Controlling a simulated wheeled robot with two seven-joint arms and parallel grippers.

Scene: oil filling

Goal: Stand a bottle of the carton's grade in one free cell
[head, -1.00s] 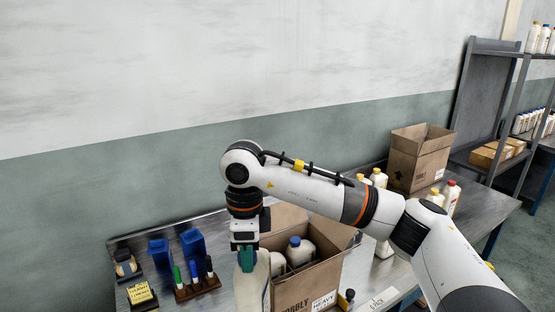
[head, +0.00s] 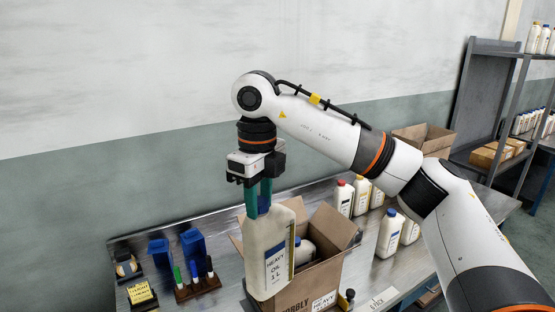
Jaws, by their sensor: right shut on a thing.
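My right gripper (head: 258,196) is shut on the cap of a white bottle (head: 266,238) labelled "HEAVY OIL 1 L". The bottle hangs upright in front of the left part of an open carton (head: 318,285), and its base looks clear of the bench. The carton carries a label (head: 323,302) that reads "HEAVY". Inside it a white bottle with a blue cap (head: 297,241) stands to the right of the held one. The held bottle hides the carton's left cells. My left gripper is not in view.
Blue-capped bottles (head: 388,236) and bottles with red and yellow caps (head: 361,195) stand on the bench right of the carton. A second open carton (head: 421,138) is behind my arm. Markers in a rack (head: 197,287) and blue bins (head: 194,244) are at left.

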